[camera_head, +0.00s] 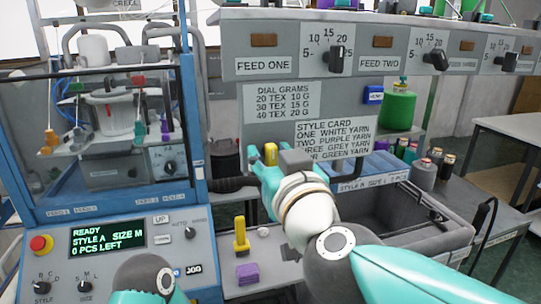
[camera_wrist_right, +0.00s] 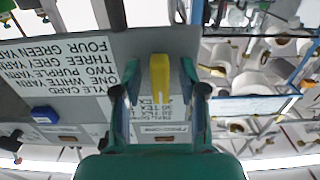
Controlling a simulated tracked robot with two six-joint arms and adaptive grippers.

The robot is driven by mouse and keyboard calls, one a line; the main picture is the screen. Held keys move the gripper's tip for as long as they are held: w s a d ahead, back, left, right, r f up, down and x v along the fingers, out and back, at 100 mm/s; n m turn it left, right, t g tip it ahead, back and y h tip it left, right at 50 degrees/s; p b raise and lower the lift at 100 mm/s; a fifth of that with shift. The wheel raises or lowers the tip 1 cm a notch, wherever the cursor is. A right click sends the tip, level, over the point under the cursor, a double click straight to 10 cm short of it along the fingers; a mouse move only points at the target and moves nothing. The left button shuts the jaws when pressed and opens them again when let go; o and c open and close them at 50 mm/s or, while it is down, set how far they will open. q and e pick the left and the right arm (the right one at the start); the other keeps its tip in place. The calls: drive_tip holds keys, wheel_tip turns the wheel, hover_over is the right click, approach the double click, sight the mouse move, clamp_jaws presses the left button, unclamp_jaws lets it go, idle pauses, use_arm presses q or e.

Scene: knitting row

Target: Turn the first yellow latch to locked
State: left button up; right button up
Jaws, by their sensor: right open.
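A yellow latch (camera_head: 270,153) shows beside the fingers of my right gripper (camera_head: 262,165), below the dial grams label. In the right wrist view the yellow latch (camera_wrist_right: 159,75) lies between the two open fingers of my right gripper (camera_wrist_right: 160,92), with a gap on each side. Contact does not show. A second yellow piece (camera_head: 241,236) stands upright on the grey base lower down. I cannot tell from a label which is the first latch. My left gripper is out of view; only part of my left arm shows at the bottom.
A style card (camera_head: 334,139) hangs behind my right wrist. The control panel (camera_head: 110,245) reads READY, with a red stop button (camera_head: 41,244). A purple block (camera_head: 247,272) lies below the second yellow piece. A grey bin (camera_head: 440,240) and several yarn cones stand right.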

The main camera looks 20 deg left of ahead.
clamp_jaws()
drive_tip(key=shift+m, duration=0.4)
drive_tip(key=m, duration=0.8)
drive_tip(key=shift+d+f, duration=0.1)
drive_tip(key=shift+f, duration=0.1)
drive_tip(key=m+b, duration=0.1)
drive_tip(key=m, duration=0.3)
drive_tip(key=shift+w+f+m, duration=0.1)
drive_tip(key=shift+m, duration=0.2)
drive_tip(key=shift+f+m+b, duration=0.15)
drive_tip(key=shift+m+b, duration=0.65)
drive_tip(key=shift+m, duration=1.5)
